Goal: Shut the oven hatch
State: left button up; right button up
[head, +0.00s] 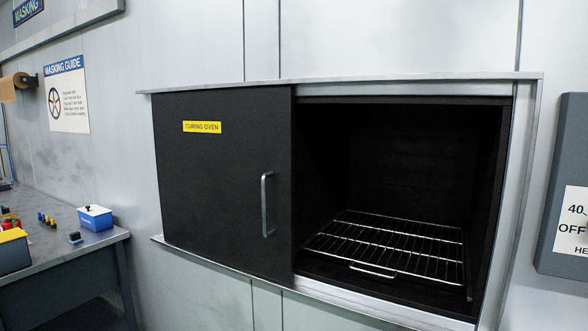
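The curing oven (340,87) is set in the wall in the head view. Its black sliding hatch (210,190) covers the left half of the front and bears a yellow "CURING OVEN" label (202,127). A vertical metal handle (265,204) is near the hatch's right edge. The right half of the oven stands open and shows a dark inside with an empty wire rack (400,244). Neither of my grippers is in view.
A grey bench (75,258) at the left holds a blue box with a white top (95,218), a yellow-topped box (13,250) and several small coloured items. A dark control panel (562,180) is on the wall right of the oven. The wall space before the oven is clear.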

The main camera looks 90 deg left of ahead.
aim_at(225, 157)
jog(key=u, duration=3.3)
jog(key=i+j, duration=0.45)
jog(key=i+j+z, duration=0.1)
jog(key=i+j, duration=0.3)
jog(key=j, duration=0.15)
jog(key=i+j, duration=0.45)
jog(key=i+j+z, duration=0.1)
jog(key=i+j, duration=0.3)
jog(key=j, duration=0.2)
